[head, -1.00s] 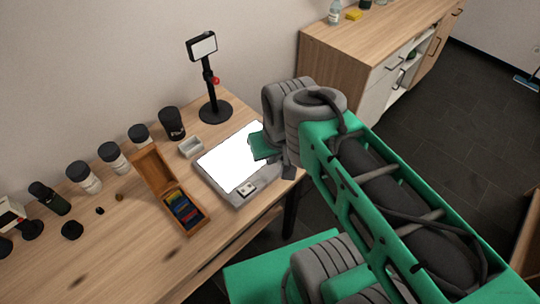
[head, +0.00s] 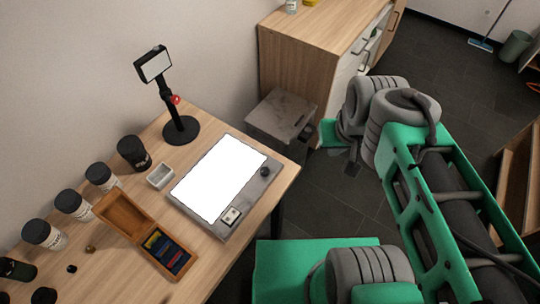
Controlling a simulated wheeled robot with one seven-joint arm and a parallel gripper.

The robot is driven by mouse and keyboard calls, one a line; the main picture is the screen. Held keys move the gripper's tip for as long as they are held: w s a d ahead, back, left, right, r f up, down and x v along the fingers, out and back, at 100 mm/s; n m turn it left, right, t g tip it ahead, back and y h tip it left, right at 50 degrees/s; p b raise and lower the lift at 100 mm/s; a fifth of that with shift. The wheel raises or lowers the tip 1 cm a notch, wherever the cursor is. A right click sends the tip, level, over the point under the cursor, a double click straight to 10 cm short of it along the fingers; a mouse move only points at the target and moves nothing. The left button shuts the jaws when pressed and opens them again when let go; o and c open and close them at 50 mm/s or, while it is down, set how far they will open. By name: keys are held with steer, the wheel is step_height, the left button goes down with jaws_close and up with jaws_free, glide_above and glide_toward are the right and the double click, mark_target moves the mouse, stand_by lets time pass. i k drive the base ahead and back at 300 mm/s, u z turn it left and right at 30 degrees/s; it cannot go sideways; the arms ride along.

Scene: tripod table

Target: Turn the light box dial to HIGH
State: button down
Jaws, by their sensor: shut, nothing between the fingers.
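The light box (head: 222,229) lies flat on the wooden table, a grey slab with a bright white lit panel. A dark round dial (head: 264,171) sits on its right-hand rim; its setting and any labels are too small to read. My gripper (head: 330,137) is shut and empty, in the air beyond the table's right edge. It is to the right of the dial and clear of it. Its fingertips are hard to make out against my green and grey arm.
A small pale square piece (head: 231,215) is at the box's front corner. A wooden case (head: 118,213), a small grey tray (head: 160,175) and a black phone stand (head: 181,129) are close by. A grey stool (head: 282,113) stands behind the table's right end, before a wooden cabinet (head: 292,69).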

mark_target(264, 171)
steer(key=i, duration=0.15)
steer(key=u, duration=2.2)
steer(key=k, duration=0.6)
steer(key=z, duration=0.95)
